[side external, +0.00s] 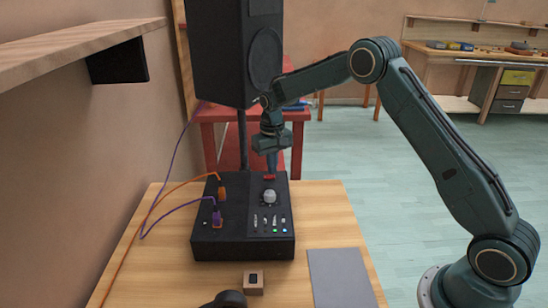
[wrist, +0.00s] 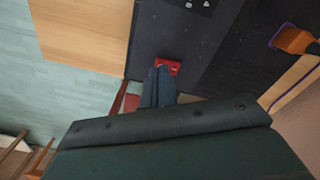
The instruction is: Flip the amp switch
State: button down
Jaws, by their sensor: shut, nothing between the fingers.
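The amp (side external: 243,248) is a black box on the wooden table, with a silver knob, several small toggles and lit buttons on top. A red switch (side external: 269,177) sits near its far edge. In the wrist view the red switch (wrist: 169,66) shows on the dark amp top (wrist: 215,65). My gripper (side external: 271,172) points down at the switch, its fingers shut and empty. In the wrist view the gripper fingertips (wrist: 160,70) are right at the switch and overlap its edge; I cannot tell whether they touch it.
Orange (side external: 222,192) and purple (side external: 216,217) plugs with cables stand in the amp's left side. A black speaker (side external: 225,50) on a pole rises behind. A small wooden block (side external: 253,283) and a grey mat (side external: 340,278) lie in front. A shelf (side external: 75,55) juts out at upper left.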

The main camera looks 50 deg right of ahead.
aim_at(272, 176)
jog(key=shift+f, duration=0.75)
dwell(0.6)
jog(key=shift+r, duration=3.55)
